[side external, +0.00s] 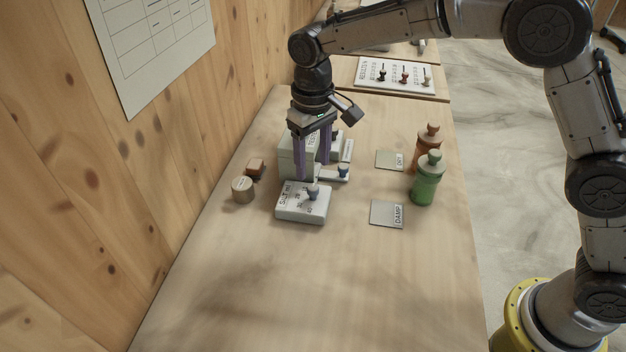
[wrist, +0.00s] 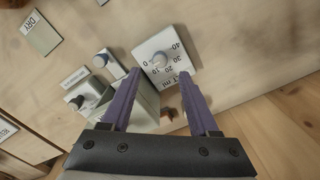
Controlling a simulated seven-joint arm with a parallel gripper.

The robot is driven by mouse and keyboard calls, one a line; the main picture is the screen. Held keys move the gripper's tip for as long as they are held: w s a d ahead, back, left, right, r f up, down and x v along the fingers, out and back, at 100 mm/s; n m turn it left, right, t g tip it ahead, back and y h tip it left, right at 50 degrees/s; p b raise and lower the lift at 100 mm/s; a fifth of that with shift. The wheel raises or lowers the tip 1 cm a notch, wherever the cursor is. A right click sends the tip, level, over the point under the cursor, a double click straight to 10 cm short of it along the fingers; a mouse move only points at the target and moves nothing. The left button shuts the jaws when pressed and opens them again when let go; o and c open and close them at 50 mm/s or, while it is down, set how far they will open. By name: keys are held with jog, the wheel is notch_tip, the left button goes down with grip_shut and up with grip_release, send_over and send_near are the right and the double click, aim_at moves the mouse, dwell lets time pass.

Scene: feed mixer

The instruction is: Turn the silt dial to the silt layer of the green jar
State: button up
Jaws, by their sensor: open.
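The silt dial is a pale box (side external: 290,213) with "SILT ml" and numbers on its top and a blue-grey knob (side external: 313,192). In the wrist view the dial box (wrist: 180,53) shows numbers from 0 to 40 around the knob (wrist: 159,60); I cannot tell which it points to. The green jar (side external: 426,182) stands upright at the right of the table; no silt layer can be made out. My gripper (side external: 313,170) points down, open and empty, above the dial area. In the wrist view the knob lies just beyond and between the fingertips (wrist: 160,74).
A taller grey-green box (side external: 288,158) stands behind the dial, with a smaller blue knob (side external: 343,170) beside it. A wooden disc (side external: 243,190) and brown block (side external: 256,168) lie left. An orange jar (side external: 426,143), DRY card (side external: 390,160) and DAMP card (side external: 387,214) are right. The front table is clear.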

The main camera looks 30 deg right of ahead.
aim_at(313, 187)
notch_tip(313, 187, down, 6)
jog(key=shift+r, duration=0.1)
dwell(0.4)
grip_shut()
